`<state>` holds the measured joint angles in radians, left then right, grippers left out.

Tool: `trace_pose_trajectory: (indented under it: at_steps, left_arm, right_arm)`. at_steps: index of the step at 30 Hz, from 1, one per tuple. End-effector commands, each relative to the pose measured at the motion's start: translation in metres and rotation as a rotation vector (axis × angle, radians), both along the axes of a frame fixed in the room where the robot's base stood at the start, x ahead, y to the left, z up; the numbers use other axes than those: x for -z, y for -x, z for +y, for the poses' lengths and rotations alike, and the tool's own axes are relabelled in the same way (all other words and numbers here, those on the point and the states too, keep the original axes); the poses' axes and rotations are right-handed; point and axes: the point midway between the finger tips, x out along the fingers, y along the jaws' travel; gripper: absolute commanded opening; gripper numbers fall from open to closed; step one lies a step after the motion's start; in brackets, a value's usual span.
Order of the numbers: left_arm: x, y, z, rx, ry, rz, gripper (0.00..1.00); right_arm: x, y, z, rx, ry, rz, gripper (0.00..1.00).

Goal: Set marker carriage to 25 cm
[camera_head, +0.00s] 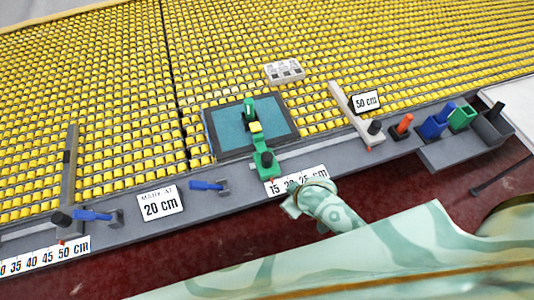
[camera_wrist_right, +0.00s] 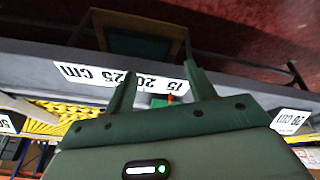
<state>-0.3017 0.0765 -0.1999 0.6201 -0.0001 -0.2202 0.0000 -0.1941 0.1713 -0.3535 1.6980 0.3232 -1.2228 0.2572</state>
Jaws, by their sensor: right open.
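The green marker carriage (camera_head: 264,163) with a dark knob sits on the grey rail, in front of a blue-green panel. Its pointer end is at the left end of the scale strip (camera_head: 298,181), by the 15 mark. In the right wrist view the strip (camera_wrist_right: 110,77) appears upside down, with a red tip (camera_wrist_right: 174,86) near the 15. My right gripper (camera_head: 292,205) is just in front of the strip, apart from the carriage. Its two fingers (camera_wrist_right: 158,88) are spread and empty. My left gripper is not in view.
A sign reading "MARK AT 20 cm" (camera_head: 160,203) stands left of the carriage. A blue-handled tool (camera_head: 208,186) lies between them. A 50 cm sign (camera_head: 365,102), a second slider (camera_head: 375,128) and coloured bins (camera_head: 447,119) are to the right.

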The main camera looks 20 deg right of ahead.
Motion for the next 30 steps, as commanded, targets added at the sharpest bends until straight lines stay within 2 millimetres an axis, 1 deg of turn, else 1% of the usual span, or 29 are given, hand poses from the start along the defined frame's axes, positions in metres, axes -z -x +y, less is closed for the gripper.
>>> trace_pose_trajectory:
  at_steps: [1,2,3,6,9,11,13,15,18,21,24,26,29,30]
  left_arm:
    - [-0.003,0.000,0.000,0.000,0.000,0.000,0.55]
    - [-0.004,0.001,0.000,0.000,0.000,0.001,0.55]
    - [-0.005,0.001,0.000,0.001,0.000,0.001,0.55]
    - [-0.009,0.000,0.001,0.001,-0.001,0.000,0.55]
    - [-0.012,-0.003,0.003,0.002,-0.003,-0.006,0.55]
    - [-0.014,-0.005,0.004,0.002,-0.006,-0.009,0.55]
    - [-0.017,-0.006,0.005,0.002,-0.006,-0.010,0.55]
    - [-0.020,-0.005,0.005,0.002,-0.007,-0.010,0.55]
    - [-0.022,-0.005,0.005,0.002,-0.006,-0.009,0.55]
    - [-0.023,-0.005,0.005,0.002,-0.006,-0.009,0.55]
    - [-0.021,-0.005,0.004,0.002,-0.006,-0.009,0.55]
    - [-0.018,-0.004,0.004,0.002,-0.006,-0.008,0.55]
    - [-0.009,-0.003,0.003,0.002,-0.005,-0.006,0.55]
    - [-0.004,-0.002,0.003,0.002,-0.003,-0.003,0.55]
  right_arm:
    - [-0.018,-0.022,0.015,-0.004,-0.039,-0.005,0.55]
    - [-0.025,-0.030,0.024,-0.004,-0.064,0.003,0.55]
    - [-0.037,-0.042,0.036,-0.006,-0.096,0.016,0.55]
    - [-0.069,-0.065,0.064,-0.018,-0.156,0.059,0.55]
    - [-0.099,-0.082,0.082,-0.027,-0.177,0.122,0.55]
    - [-0.117,-0.093,0.087,-0.020,-0.171,0.171,0.55]
    - [-0.141,-0.105,0.085,0.005,-0.140,0.236,0.55]
    - [-0.162,-0.115,0.075,0.047,-0.094,0.295,0.55]
    - [-0.186,-0.124,0.058,0.112,-0.028,0.352,0.55]
    - [-0.201,-0.129,0.046,0.161,0.013,0.384,0.55]
    - [-0.203,-0.130,0.041,0.185,0.030,0.399,0.55]
    - [-0.198,-0.130,0.040,0.189,0.031,0.404,0.55]
    - [-0.180,-0.129,0.041,0.187,0.030,0.405,0.55]
    - [-0.171,-0.129,0.041,0.188,0.029,0.406,0.55]
